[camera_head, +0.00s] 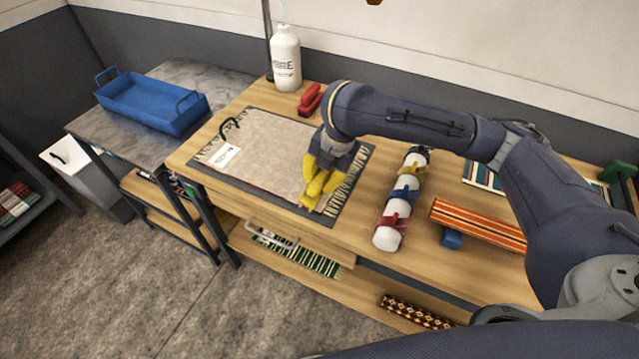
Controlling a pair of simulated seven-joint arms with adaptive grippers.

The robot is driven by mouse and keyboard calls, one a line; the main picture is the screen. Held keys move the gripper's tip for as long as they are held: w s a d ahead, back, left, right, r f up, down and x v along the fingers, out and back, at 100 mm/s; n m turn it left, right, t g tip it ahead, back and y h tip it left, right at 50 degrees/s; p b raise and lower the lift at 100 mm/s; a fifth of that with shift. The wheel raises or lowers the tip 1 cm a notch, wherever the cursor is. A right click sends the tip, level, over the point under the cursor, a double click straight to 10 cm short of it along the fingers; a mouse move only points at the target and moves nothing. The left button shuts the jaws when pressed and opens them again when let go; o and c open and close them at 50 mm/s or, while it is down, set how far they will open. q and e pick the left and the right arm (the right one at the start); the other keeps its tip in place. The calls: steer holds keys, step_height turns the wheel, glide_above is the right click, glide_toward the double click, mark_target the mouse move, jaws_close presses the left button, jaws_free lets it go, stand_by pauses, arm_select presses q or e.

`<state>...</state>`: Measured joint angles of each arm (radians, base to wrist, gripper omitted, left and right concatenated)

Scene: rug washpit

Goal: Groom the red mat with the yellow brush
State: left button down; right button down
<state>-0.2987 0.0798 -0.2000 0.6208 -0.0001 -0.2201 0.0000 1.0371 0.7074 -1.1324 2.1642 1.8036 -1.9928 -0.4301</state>
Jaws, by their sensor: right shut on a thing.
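A mat (265,140) lies flat on a dark grey pad on the wooden table. Its upper face shows beige-grey, with a thin reddish line along the near edge and a fringe at the right end. A white label (222,155) and a black hook-shaped thing (230,124) lie at its left end. My right gripper (324,172) is over the mat's right end, shut on the yellow brush (316,189). The brush is low over the mat near the fringe; I cannot tell whether it touches. The gripper and wrist hide part of the mat. My left gripper is not in view.
A white bottle (286,58) and a red brush-like thing (310,99) stand behind the mat. A white roll with coloured straps (399,200) and a striped orange mat (480,224) lie to the right. A blue tray (150,106) is on the left side table.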

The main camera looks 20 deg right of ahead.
steer(key=shift+r, duration=2.3)
